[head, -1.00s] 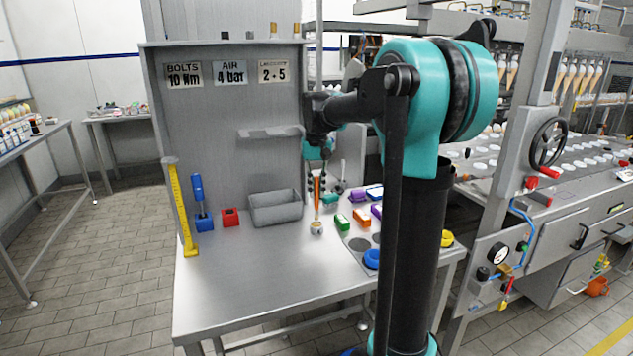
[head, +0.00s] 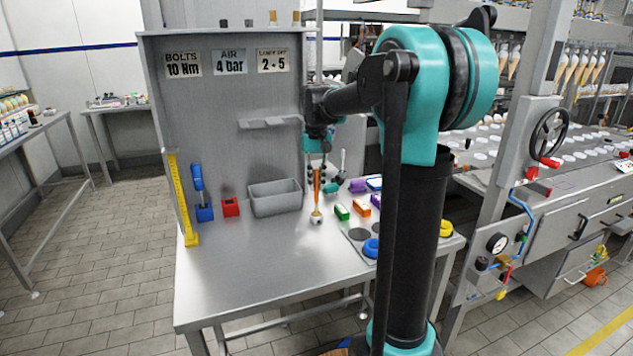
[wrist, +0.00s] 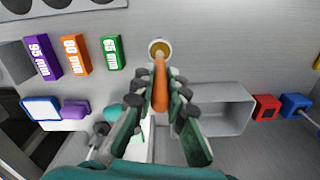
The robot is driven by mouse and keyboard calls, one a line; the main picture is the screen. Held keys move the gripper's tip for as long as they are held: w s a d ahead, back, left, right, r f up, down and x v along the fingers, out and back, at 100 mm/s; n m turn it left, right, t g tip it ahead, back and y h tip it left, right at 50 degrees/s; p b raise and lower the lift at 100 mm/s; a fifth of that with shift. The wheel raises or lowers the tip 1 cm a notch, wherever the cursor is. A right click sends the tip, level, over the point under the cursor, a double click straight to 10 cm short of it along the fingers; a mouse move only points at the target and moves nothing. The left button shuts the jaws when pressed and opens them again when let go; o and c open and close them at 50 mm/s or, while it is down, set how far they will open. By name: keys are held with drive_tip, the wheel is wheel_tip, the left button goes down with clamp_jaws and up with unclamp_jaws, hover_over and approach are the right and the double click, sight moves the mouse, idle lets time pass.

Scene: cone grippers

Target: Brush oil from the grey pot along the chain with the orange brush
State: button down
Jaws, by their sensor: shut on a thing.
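My gripper (wrist: 160,98) is shut on the orange brush (wrist: 160,84), holding it by the handle; the brush also shows nearly upright in the head view (head: 317,184). The small grey pot (wrist: 159,48) stands on the steel table, just under the brush's lower end. It also shows in the head view (head: 316,219). The handle and fingers partly cover the lower end, and I cannot tell whether the bristles are inside the pot or just above it. I cannot make out the chain for certain in either view.
A grey open bin (head: 275,198) stands left of the brush, with red (head: 230,207) and blue (head: 204,212) blocks beyond it. Green (head: 342,212) and orange (head: 361,208) labelled blocks lie to the right. The table's front left is bare. A machine (head: 560,215) stands at right.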

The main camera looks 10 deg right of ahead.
sight(316, 169)
drive_tip(key=shift+f, duration=0.5)
idle(1.2)
drive_tip(key=shift+r, duration=0.1)
drive_tip(key=shift+r, duration=3.45)
